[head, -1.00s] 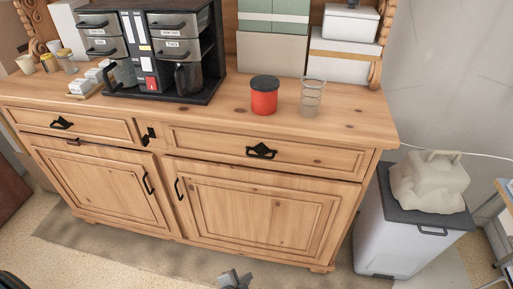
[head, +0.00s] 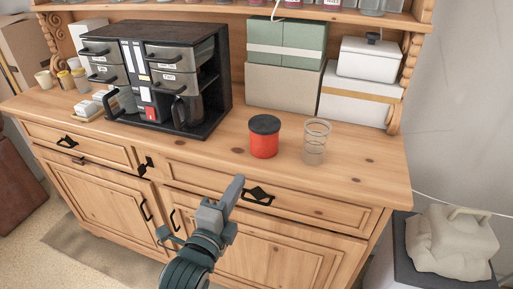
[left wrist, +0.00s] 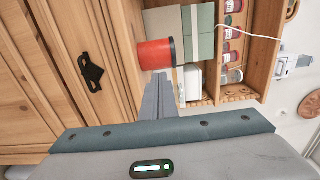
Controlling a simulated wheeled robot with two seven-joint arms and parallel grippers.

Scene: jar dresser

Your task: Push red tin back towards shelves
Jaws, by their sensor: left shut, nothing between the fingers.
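The red tin (head: 264,140) with a black lid stands upright on the wooden dresser top, in front of the beige and green boxes. It also shows in the left wrist view (left wrist: 154,54), lying sideways in that turned picture, just past the fingertips. My left gripper (head: 238,182) is shut and empty, in front of the dresser's upper drawers, below and nearer than the tin and apart from it. Its closed fingers also show in the left wrist view (left wrist: 157,84). The shelves (head: 300,10) rise behind the dresser top. My right gripper is not in view.
A clear glass (head: 316,142) stands close to the right of the tin. A black coffee station (head: 165,75) stands to the left. Beige (head: 282,87) and green boxes and white boxes (head: 352,92) stand behind, with bare wood between them and the tin.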

